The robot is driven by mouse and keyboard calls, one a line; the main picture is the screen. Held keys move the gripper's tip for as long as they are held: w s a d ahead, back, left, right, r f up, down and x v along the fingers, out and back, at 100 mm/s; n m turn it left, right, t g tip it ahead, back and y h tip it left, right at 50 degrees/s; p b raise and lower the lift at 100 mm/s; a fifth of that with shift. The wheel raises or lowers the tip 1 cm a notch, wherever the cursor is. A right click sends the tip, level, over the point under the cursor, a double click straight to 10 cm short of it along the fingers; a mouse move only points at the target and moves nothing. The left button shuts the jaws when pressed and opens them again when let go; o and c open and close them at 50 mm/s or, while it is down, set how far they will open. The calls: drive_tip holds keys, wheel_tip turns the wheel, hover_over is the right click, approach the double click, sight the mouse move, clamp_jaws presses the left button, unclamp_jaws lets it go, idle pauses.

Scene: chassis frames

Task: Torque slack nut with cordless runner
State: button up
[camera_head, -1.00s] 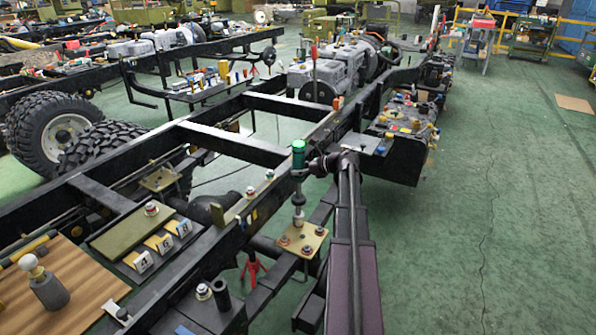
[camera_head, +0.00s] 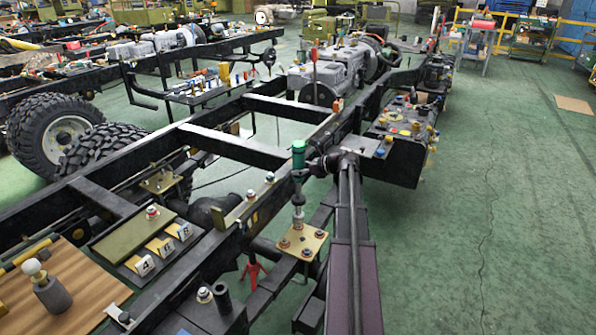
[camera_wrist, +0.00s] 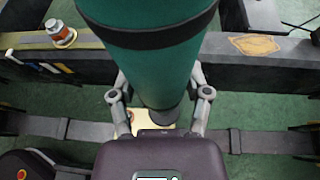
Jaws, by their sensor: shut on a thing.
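The cordless runner (camera_head: 299,160), with a green body and a grey lower shaft, stands upright above a brass plate (camera_head: 293,262) on the chassis frame. Its lower end reaches down to the plate among several nuts, one of them at the plate's left (camera_head: 284,243). I cannot tell whether the socket sits on a nut or which nut is slack. My gripper (camera_head: 301,174) is shut on the runner's body. In the wrist view the green runner (camera_wrist: 150,55) fills the upper middle between my gripper's fingers (camera_wrist: 160,98), and it hides its own tip and most of the plate.
The black frame rail (camera_head: 205,255) runs along the left of the runner and carries more nuts (camera_head: 269,177). An olive tray (camera_head: 131,238) with numbered tags lies to the left. The green floor at right (camera_head: 480,220) is clear.

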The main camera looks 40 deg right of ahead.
sight(299, 156)
drive_tip(key=shift+r+p, duration=2.45)
drive_tip(key=shift+r, duration=0.1)
